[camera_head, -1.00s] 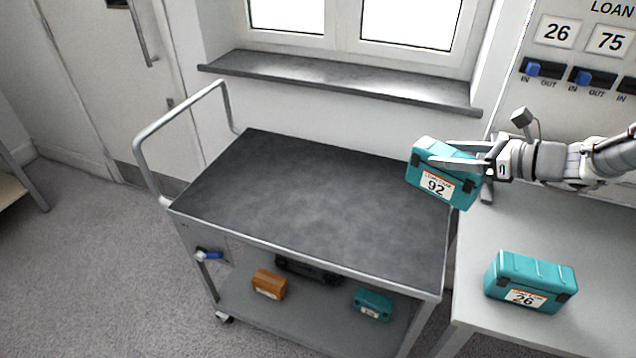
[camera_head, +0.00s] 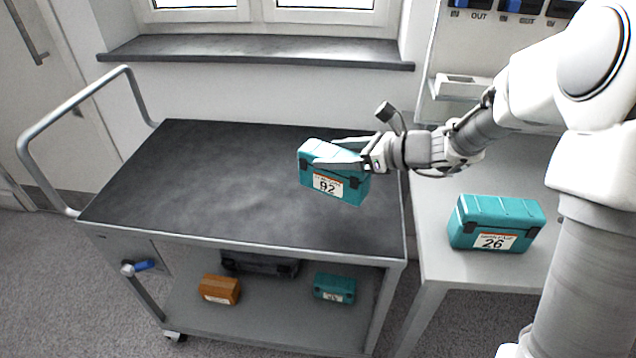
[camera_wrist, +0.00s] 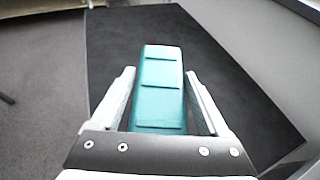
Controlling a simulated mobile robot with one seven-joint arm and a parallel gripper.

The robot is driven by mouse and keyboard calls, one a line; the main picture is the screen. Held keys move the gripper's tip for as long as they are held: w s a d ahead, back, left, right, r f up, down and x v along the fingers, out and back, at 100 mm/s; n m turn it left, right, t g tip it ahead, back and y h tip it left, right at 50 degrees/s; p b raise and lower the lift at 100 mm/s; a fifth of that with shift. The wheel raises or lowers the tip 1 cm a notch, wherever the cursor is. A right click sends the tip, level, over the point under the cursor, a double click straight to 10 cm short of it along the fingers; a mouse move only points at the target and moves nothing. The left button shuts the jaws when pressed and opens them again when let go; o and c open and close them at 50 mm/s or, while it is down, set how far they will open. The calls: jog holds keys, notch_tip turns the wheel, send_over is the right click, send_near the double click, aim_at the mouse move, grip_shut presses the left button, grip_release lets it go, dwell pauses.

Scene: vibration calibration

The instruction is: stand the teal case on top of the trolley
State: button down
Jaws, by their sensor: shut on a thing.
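A teal case labelled 92 (camera_head: 333,178) is in my gripper (camera_head: 345,160), whose fingers close on it near its top. It hangs slightly tilted over the right part of the trolley's dark top (camera_head: 220,190); I cannot tell how large the gap beneath it is. In the wrist view the teal case (camera_wrist: 158,90) sits between the two fingers of my gripper (camera_wrist: 160,100), with the dark top behind it. A second teal case labelled 26 (camera_head: 495,224) stands on the light table at the right.
The trolley's top is otherwise bare. Its lower shelf (camera_head: 270,318) holds an orange case (camera_head: 220,290), a black case (camera_head: 260,264) and a small teal case (camera_head: 335,288). The light table (camera_head: 440,262) stands close at the right. A rail handle (camera_head: 75,100) rises at the left; a window sill (camera_head: 255,50) is behind.

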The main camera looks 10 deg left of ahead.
aim_at(322, 177)
jog(key=shift+s+a+f+b, duration=0.15)
jog(key=shift+s+a+f, duration=0.2)
jog(key=shift+a, duration=0.25)
jog(key=shift+s+a+f+b, duration=0.15)
jog(key=shift+s+a+f, duration=0.1)
jog(key=shift+a+f, duration=0.3)
jog(key=shift+f+b, duration=0.85)
jog(key=shift+f, duration=0.95)
jog(key=shift+f, duration=0.15)
